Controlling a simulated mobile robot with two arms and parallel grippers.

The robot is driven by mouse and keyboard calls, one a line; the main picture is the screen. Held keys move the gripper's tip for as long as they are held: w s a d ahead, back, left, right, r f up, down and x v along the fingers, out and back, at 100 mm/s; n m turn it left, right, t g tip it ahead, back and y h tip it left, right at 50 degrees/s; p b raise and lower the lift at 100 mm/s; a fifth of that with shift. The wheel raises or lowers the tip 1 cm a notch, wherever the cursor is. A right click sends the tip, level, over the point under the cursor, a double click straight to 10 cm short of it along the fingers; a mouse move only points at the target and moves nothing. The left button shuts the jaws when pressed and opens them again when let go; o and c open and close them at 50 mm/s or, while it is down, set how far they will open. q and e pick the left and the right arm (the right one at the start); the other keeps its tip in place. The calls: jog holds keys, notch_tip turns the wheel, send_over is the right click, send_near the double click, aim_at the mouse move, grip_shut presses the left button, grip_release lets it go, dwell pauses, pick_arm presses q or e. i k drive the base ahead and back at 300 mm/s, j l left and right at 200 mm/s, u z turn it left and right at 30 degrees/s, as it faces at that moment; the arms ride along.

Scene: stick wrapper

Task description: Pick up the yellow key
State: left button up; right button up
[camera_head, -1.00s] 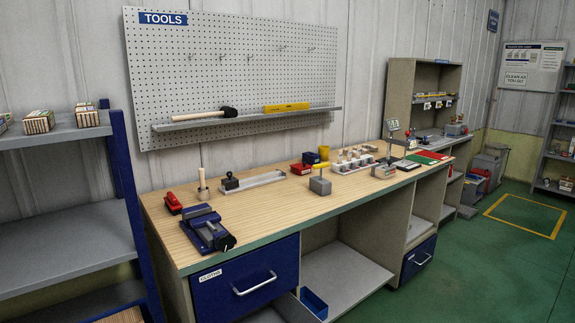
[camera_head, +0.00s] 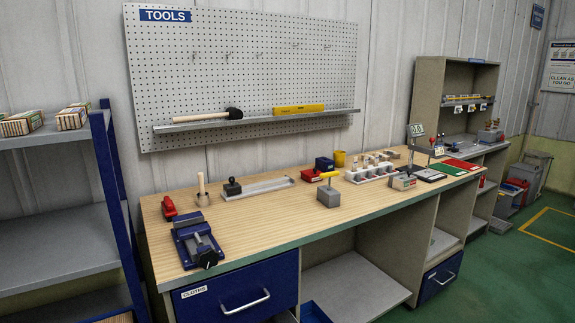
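A yellow T-shaped piece (camera_head: 330,175), which looks like the yellow key, stands upright in a grey block (camera_head: 328,195) on the wooden workbench (camera_head: 268,228). The block sits near the middle of the bench top, closer to the front edge than the red and blue items behind it. The lower part of the yellow piece is hidden inside the block. Neither of my grippers shows in the head view.
A blue vise (camera_head: 194,240) stands at the bench's front left. A grey tray (camera_head: 257,188) and a rack of several small containers (camera_head: 371,170) are also on top. A blue-post shelf (camera_head: 112,190) stands at left. Green floor (camera_head: 510,285) is open at right.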

aim_at(335, 174)
jog(key=i+l+u, duration=0.1)
jog(key=l, duration=0.25)
jog(key=i+l, duration=0.25)
jog(key=l, duration=0.15)
jog(key=i+l+u, duration=0.15)
jog(key=l, duration=0.2)
jog(key=i+l, duration=0.15)
jog(key=l, duration=0.25)
jog(key=i+l+u, duration=0.15)
jog(key=l, duration=0.25)
jog(key=i+l, duration=0.1)
jog(key=l, duration=0.3)
jog(key=u, duration=0.05)
